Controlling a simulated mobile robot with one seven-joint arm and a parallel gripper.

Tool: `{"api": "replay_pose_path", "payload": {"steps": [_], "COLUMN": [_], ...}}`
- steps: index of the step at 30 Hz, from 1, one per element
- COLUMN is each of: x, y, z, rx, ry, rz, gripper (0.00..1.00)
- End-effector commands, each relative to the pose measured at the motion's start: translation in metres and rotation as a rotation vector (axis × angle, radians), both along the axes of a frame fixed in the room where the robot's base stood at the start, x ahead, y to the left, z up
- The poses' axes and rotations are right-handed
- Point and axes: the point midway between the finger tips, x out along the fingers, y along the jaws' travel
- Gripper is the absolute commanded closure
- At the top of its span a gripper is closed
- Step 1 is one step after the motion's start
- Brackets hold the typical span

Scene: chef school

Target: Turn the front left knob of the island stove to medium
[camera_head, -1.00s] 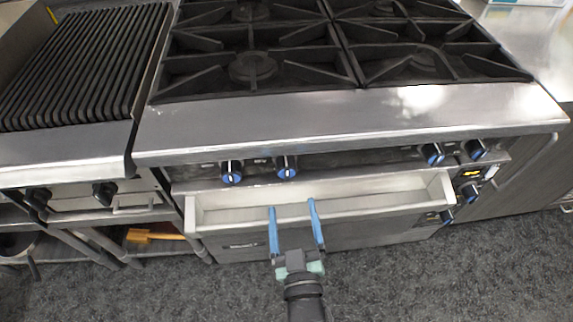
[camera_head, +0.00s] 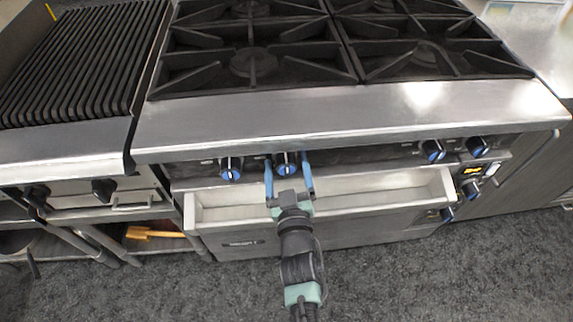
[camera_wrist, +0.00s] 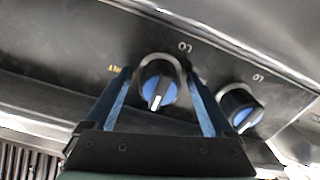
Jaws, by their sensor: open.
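The island stove (camera_head: 345,125) has a row of black knobs with blue faces below its steel front edge. My gripper (camera_head: 287,158) is open, its blue fingers on either side of the second knob from the left (camera_head: 287,169). In the wrist view this knob (camera_wrist: 158,85) sits between the gripper's fingertips (camera_wrist: 158,72), with a gap on each side; its white pointer points down in that picture. The leftmost knob (camera_head: 230,169) is just left of the gripper in the head view. A neighbouring knob (camera_wrist: 240,107) shows outside the right finger in the wrist view.
An open, empty pale drawer (camera_head: 385,196) juts out under the knobs, beneath my gripper. Two more knobs (camera_head: 433,150) (camera_head: 477,147) are at the right. A grill (camera_head: 85,60) stands at the left. Grey carpet (camera_head: 420,285) is clear in front.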

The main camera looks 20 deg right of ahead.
Motion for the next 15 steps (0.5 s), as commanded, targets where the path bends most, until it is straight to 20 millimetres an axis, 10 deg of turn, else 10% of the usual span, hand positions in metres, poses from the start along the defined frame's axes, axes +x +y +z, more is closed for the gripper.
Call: {"api": "replay_pose_path", "payload": {"steps": [2, 15], "x": [-0.0001, -0.0003], "y": [0.0001, 0.0001], "z": [0.0001, 0.0003], "rx": [0.000, 0.000], "ry": [0.000, -0.001], "rz": [0.000, 0.000], "gripper": [0.13, 0.92]}}
